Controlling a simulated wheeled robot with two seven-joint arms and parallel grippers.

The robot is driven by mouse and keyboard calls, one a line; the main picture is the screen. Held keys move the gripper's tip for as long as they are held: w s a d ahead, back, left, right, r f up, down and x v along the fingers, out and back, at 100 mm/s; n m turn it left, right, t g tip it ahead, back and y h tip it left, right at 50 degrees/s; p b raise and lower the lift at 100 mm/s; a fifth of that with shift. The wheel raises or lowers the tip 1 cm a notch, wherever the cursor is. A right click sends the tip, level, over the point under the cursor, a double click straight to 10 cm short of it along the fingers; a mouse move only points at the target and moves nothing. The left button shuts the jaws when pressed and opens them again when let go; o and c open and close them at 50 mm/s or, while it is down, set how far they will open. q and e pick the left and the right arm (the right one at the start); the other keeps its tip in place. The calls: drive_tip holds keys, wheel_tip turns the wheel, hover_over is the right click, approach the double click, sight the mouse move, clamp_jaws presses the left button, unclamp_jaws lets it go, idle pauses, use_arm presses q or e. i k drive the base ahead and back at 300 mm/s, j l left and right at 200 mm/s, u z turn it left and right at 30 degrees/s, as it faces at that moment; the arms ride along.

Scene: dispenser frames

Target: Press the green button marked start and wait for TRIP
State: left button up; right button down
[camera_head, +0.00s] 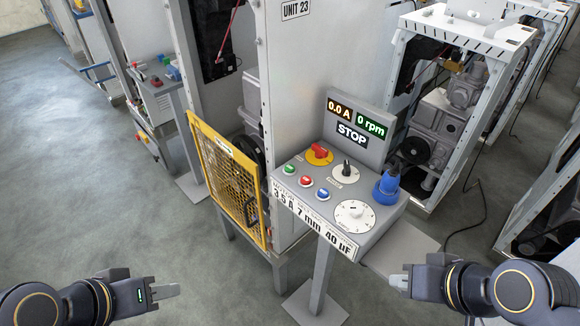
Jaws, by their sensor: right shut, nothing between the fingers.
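The control panel (330,217) stands on a post in front of me, with its display (357,128) reading 0.0 A, 0 rpm and STOP. The green button (289,169) is at the left end of the row on its sloped face. A red button (305,181) and a blue button (323,194) sit beside it. The label at the green button is too small to read. My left gripper (178,291) is at the lower left, away from the panel; its jaw opening is unclear. My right gripper (392,279) is shut and empty, below and right of the panel.
Other machine frames (480,31) stand behind. Floor is clear at left.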

sight(289, 168)
drive_tip(key=i+l+u, duration=0.15)
drive_tip(key=u, duration=0.2)
drive_tip(key=l+u, duration=0.35)
drive_tip(key=i+j, duration=0.05)
drive_tip(key=j, duration=0.05)
